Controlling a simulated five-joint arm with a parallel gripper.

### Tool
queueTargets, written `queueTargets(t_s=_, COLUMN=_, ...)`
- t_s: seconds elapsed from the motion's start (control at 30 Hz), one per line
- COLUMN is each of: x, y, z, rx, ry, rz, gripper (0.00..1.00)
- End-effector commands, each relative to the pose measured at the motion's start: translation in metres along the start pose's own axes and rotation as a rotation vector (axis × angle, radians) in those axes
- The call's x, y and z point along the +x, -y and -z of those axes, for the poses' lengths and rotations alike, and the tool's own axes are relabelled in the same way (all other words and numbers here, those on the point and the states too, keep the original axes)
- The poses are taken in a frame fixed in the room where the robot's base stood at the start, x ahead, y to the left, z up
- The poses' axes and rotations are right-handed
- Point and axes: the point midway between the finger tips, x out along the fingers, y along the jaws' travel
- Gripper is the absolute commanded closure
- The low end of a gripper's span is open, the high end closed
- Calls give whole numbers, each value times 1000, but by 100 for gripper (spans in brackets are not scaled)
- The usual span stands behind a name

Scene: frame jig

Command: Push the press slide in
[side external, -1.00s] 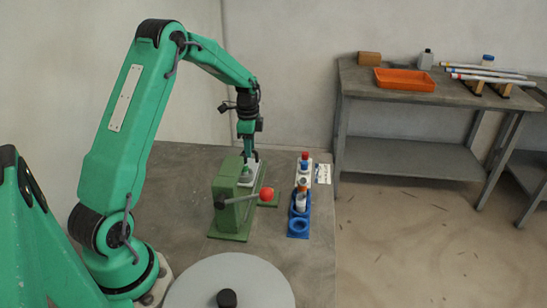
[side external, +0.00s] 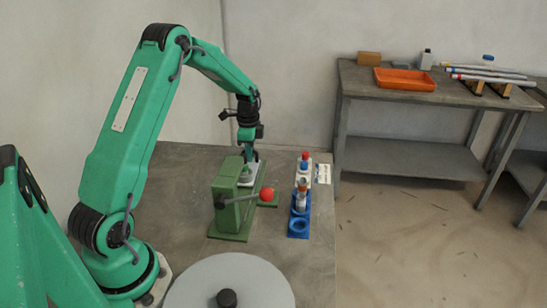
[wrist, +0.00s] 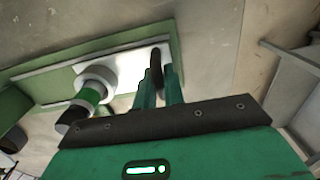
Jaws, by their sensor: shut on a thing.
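The green press (side external: 231,215) stands on the table in the side view, with a lever ending in a red ball (side external: 267,194). Its pale slide plate (side external: 250,178) lies on the press's green base and also shows in the wrist view (wrist: 127,68). My gripper (side external: 250,159) reaches down at the far end of the plate. In the wrist view, my green fingers (wrist: 160,88) are closed around a dark upright handle (wrist: 156,62) at the plate. Where they grip it low down is hidden. A white collar with a green and black rod (wrist: 92,95) is beside the fingers.
A blue rack (side external: 299,226) with several coloured-cap tubes stands right of the press. A round grey disc (side external: 228,285) with a black knob lies in front. A back bench (side external: 405,108) holds an orange tray (side external: 404,79) and several rods. Bare table lies left of the press.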

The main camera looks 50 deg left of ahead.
Motion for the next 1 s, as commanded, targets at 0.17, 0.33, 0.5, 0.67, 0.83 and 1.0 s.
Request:
queueTargets(t_s=0.17, x=0, y=-2, z=0, rx=0, ry=0, rz=0, gripper=100)
queueTargets(t_s=0.33, x=-1, y=-8, z=0, rx=0, ry=0, rz=0, gripper=100)
queueTargets(t_s=0.5, x=-1, y=-15, z=0, rx=0, ry=0, rz=1, gripper=100)
queueTargets(t_s=0.67, x=-1, y=-22, z=0, rx=0, ry=0, rz=1, gripper=100)
queueTargets(t_s=0.83, x=-1, y=-29, z=0, rx=0, ry=0, rz=0, gripper=100)
queueTargets(t_s=1.0, x=-1, y=-36, z=0, rx=1, ry=-1, rz=2, gripper=100)
